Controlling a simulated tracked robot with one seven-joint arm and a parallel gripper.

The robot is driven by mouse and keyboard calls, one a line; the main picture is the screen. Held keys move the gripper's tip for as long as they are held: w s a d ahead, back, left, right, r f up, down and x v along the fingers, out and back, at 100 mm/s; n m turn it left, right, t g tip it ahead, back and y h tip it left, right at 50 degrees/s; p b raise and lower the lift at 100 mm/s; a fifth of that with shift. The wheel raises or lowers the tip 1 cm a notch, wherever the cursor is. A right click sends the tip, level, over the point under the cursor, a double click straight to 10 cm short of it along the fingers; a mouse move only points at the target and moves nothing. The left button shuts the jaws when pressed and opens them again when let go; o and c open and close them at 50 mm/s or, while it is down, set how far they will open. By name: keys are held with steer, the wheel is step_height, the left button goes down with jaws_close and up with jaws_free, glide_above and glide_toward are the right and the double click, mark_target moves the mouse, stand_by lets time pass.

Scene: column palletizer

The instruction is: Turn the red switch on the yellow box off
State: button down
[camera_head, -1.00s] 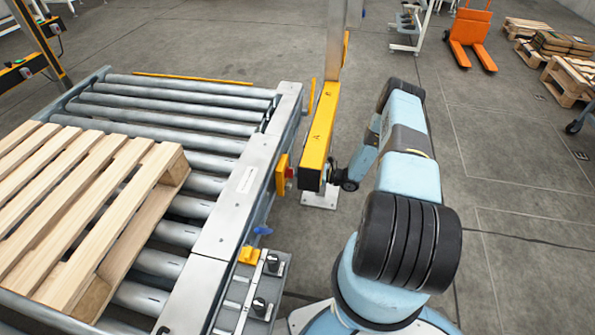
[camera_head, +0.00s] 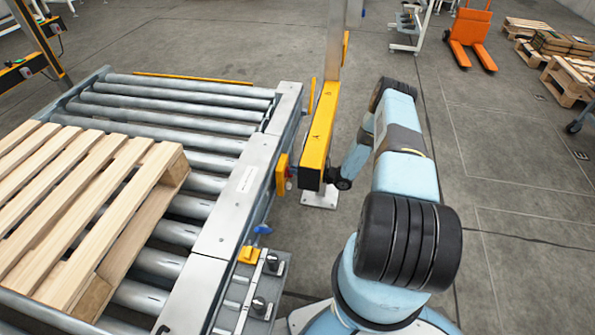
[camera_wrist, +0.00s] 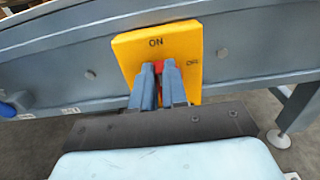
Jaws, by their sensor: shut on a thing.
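The yellow box (camera_wrist: 195,47) is fixed to the grey conveyor side and fills the upper middle of the wrist view. It carries the words ON at the top and OFF at the right. Only a little red shows between and beside the fingertips, so the switch's exact angle is mostly hidden. In the head view the yellow box (camera_head: 282,174) shows edge-on at the conveyor's side, and the fingers are hidden behind the yellow post.
A yellow and black post (camera_head: 318,140) stands between the conveyor and my arm. A wooden pallet (camera_head: 85,200) lies on the rollers at left. A control panel (camera_head: 250,295) with black knobs is near the front. Open floor lies to the right.

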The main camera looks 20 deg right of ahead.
steer(key=shift+s, duration=0.1)
stand_by(0.3)
steer(key=f+m, duration=0.1)
steer(key=m, duration=0.5)
steer(key=w+m, duration=0.1)
steer(key=m, duration=0.5)
steer(key=w+d+f+m, duration=0.1)
steer(key=m, duration=0.4)
steer(key=shift+w+f+m, duration=0.1)
steer(key=shift+f+m, duration=0.2)
steer(key=shift+m, duration=0.1)
stand_by(0.5)
steer(key=c, duration=1.1)
jaws_free()
steer(key=shift+c, duration=0.2)
